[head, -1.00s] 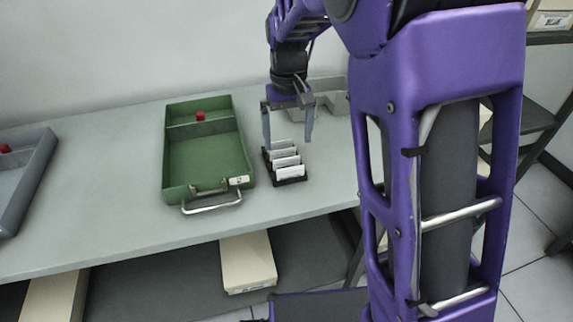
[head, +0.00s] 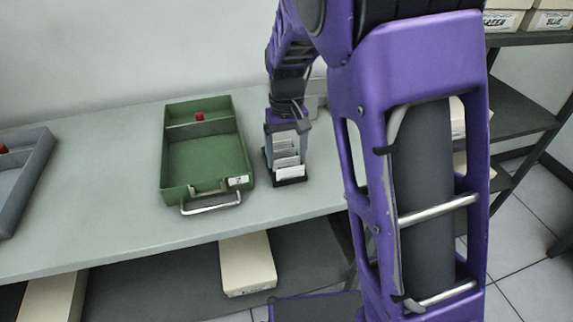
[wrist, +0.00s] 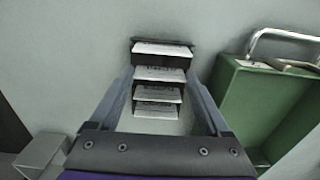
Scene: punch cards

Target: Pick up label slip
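Several white label slips (head: 288,160) stand in a row in a small black holder (head: 291,182) on the table, right of the green tray. In the wrist view the slips (wrist: 160,73) show faint dark print on their upper edges, and the far end of the holder (wrist: 163,60) is dark. My gripper (wrist: 158,82) is open, with one finger on each side of the row. In the head view my gripper (head: 287,150) is low over the holder. I cannot tell whether the fingers touch any slip.
The green tray (head: 164,165) has a metal handle, a white label and a red object (head: 199,116) in its rear compartment. A grey tray (head: 42,170) lies at far left. A grey container (wrist: 40,152) shows lower left in the wrist view. The table between the trays is clear.

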